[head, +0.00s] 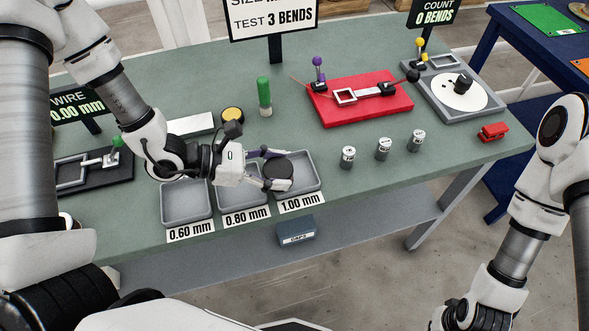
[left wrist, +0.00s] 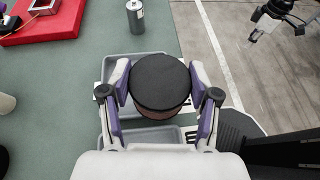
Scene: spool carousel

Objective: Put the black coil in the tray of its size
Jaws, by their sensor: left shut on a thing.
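The black coil (head: 278,169) is a dark round spool with a flat black top and a brownish side. My left gripper (head: 277,168) is shut on it, with a finger on either side, as the left wrist view (left wrist: 160,88) also shows. It is over the grey tray labelled 1.00 mm (head: 312,185); I cannot tell if it touches the tray floor. The 0.80 mm tray (head: 240,213) and the 0.60 mm tray (head: 186,204) stand to the left; the 0.60 mm tray looks empty. My right gripper (head: 470,318) is low at the right, its fingers unclear.
Several small metal cans (head: 383,149) stand right of the trays. A red fixture (head: 360,100) and a green-topped cylinder (head: 264,97) are behind. A dark box labelled CAPS (head: 296,232) is at the table's front edge. A red block (head: 493,132) lies near the right edge.

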